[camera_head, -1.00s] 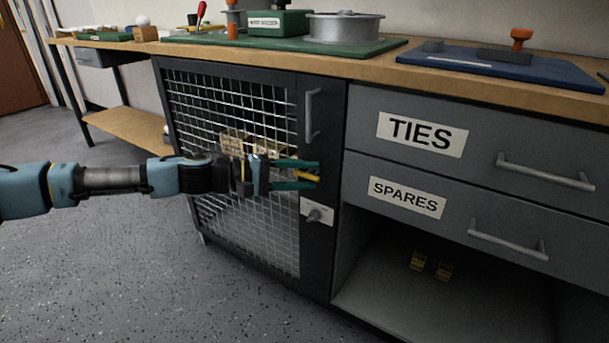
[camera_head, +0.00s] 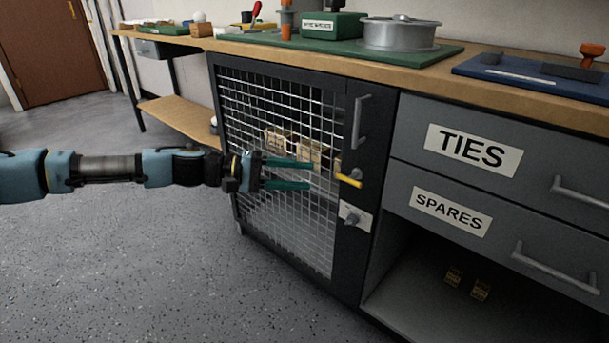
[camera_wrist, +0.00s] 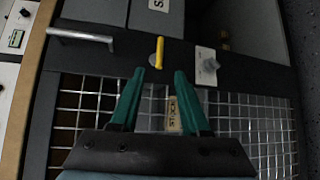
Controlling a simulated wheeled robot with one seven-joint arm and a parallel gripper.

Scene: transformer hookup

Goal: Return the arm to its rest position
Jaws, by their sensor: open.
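My gripper (camera_head: 310,175) has green fingers. It is open and empty in front of the mesh door (camera_head: 285,220) of the dark cabinet, with the arm stretched in from the left. A yellow-handled latch (camera_head: 349,181) sits on the door's right frame, just right of the fingertips and apart from them. In the wrist view the fingers (camera_wrist: 156,75) are spread, with the yellow handle (camera_wrist: 160,52) beyond their tips. Small tan boxes (camera_head: 312,151) show behind the mesh, partly hidden by the gripper.
Right of the door are drawers labelled TIES (camera_head: 473,150) and SPARES (camera_head: 452,211), with an open shelf below. A knob plate (camera_head: 354,216) is under the latch. The bench top (camera_head: 420,72) holds a metal drum (camera_head: 400,34). The floor (camera_head: 120,270) at left is clear.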

